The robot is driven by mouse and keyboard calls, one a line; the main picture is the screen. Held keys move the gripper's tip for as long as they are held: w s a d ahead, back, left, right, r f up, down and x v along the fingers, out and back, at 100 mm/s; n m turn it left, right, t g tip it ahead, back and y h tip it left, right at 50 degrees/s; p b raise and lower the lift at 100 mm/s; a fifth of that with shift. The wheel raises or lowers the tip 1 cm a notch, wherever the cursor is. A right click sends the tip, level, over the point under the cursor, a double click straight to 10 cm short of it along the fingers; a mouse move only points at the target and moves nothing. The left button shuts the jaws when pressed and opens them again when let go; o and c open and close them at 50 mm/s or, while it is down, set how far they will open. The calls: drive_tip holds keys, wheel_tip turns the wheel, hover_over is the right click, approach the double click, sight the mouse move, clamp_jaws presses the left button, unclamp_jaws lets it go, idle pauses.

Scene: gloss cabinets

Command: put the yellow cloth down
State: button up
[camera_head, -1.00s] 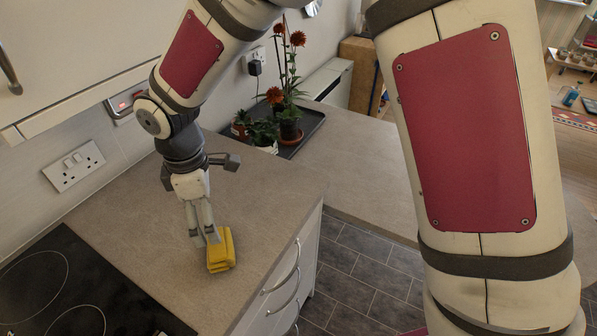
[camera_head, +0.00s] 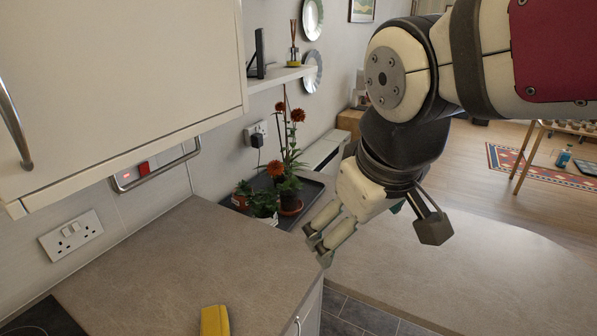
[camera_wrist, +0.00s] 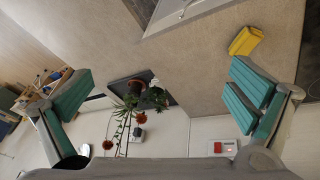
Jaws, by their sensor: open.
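The yellow cloth (camera_head: 214,321) lies folded on the worktop (camera_head: 190,255), partly cut off by the bottom edge of the head view. It also shows in the wrist view (camera_wrist: 245,41), lying flat on the worktop, clear of the fingers. My gripper (camera_head: 318,248) is raised to the right of the cloth, over the worktop's corner and apart from the cloth. In the wrist view its teal-padded fingers (camera_wrist: 160,100) are spread wide with nothing between them.
Potted plants with orange flowers (camera_head: 290,160) stand on a dark tray (camera_head: 313,190) by the wall. A black hob (camera_head: 40,318) is at lower left. A wall cabinet (camera_head: 110,90) overhangs the left. A shelf (camera_head: 282,77) holds a diffuser.

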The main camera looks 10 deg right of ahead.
drive_tip(key=s+d+r+m+t, duration=0.1)
drive_tip(key=s+d+m, duration=0.2)
drive_tip(key=s, duration=0.2)
drive_tip(key=shift+s+m+y, duration=0.25)
drive_tip(key=shift+m+y, duration=0.05)
drive_tip(key=shift+m, duration=0.1)
drive_tip(key=shift+r, duration=0.1)
idle(0.8)
